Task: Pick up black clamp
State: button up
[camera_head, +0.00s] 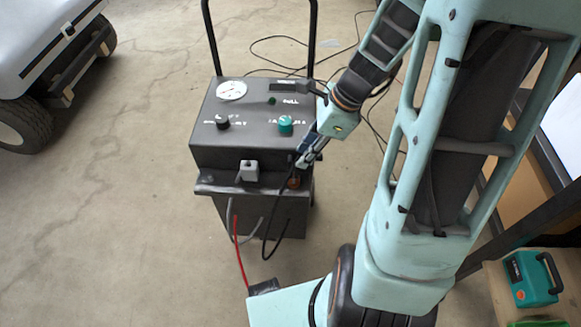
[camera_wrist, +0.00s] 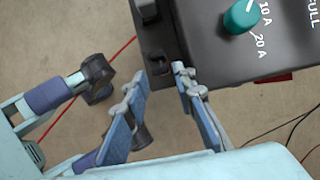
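My gripper (camera_wrist: 160,75) is open, its two blue-grey fingers apart at the ledge's right-hand end. In the head view my gripper (camera_head: 303,157) reaches down to the front right of the dark charger cart (camera_head: 240,157). A dark piece that looks like the black clamp (camera_wrist: 157,65) sits on the ledge between the fingertips in the wrist view; its outline blends with the ledge. In the head view the clamp is largely hidden by my gripper, with a black cable (camera_head: 273,228) looping down below it. I cannot tell whether the fingers touch it.
A grey clamp (camera_head: 249,171) sits on the ledge to the left. A teal knob (camera_head: 286,124) stands on the panel close to my gripper. A red cable (camera_head: 239,250) hangs in front. A white vehicle (camera_head: 50,45) stands at left; a teal box (camera_head: 532,278) is at lower right.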

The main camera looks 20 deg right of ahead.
aim_at(294, 169)
jog(key=b+x, duration=0.3)
jog(key=x, duration=0.5)
jog(key=shift+d, duration=0.2)
grip_shut()
